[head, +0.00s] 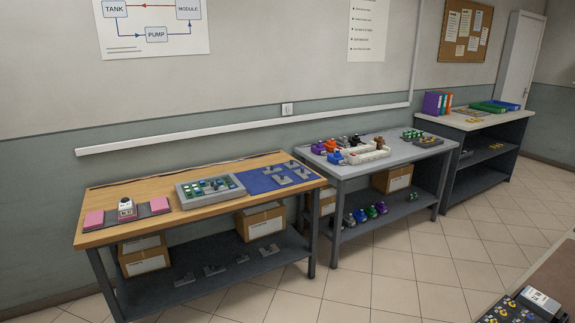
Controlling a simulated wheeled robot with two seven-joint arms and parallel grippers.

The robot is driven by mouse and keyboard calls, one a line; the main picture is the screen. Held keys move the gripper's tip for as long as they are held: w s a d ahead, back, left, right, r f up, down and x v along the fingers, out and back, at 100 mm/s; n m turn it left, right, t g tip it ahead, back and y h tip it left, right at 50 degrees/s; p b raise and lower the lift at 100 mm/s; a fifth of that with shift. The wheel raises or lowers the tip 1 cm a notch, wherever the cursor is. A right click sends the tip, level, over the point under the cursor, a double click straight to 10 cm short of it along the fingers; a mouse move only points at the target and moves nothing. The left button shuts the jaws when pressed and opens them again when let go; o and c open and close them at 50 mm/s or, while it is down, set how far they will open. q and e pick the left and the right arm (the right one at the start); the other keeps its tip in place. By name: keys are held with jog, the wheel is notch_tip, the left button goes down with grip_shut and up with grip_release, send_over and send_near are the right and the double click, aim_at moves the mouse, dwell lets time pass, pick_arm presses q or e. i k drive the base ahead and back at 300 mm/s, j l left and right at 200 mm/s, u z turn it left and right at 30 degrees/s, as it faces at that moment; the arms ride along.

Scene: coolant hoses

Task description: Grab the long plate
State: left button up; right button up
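Neither of my grippers is in view. Several small grey metal pieces (283,180) lie on a blue mat (240,182) at the right end of the wooden-topped workbench (160,218). More grey pieces (270,250) lie on that bench's dark lower shelf (215,292). They are too small and far away for me to tell which, if any, is the long plate. A grey tray (189,201) with green and blue parts stands left of the mat. A dark flat base (158,206) with pink blocks and a white device lies at the left end.
A grey table (352,172) with coloured parts and white bins stands in the middle. A farther bench (462,122) holds binders and green and blue trays. A brown tabletop (552,275) with a dark board is close at lower right. The tiled floor (400,270) between is clear.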

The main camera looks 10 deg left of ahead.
aim_at(217, 189)
jog(key=i+j+u, duration=0.25)
jog(key=i, duration=0.65)
jog(key=i+l+u, duration=0.25)
jog(key=i, duration=0.65)
jog(key=j, duration=0.1)
